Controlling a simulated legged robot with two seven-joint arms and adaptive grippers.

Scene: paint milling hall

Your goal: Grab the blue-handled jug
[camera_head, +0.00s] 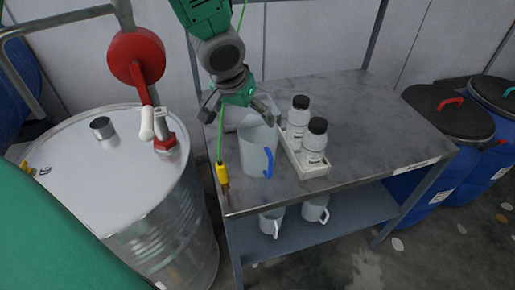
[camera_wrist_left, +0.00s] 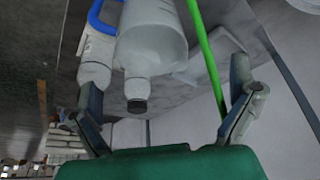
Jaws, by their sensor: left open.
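The jug (camera_head: 256,150) is whitish and stands upright on the metal table, its blue handle (camera_head: 268,163) facing front right. In the left wrist view the jug (camera_wrist_left: 155,45) appears upside down between the fingers' directions, with the blue handle at the upper left. My left gripper (camera_head: 240,107) is open, above and just behind the jug, with its fingers spread to left and right. In the left wrist view my left gripper (camera_wrist_left: 165,100) shows nothing held between its fingers. My right gripper is in neither view.
A white rack (camera_head: 310,168) with two black-capped bottles (camera_head: 314,142) stands close right of the jug. A green cable with a yellow connector (camera_head: 222,174) hangs at the table's left. A steel drum (camera_head: 110,195) stands left. The table's right side (camera_head: 385,140) is clear.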

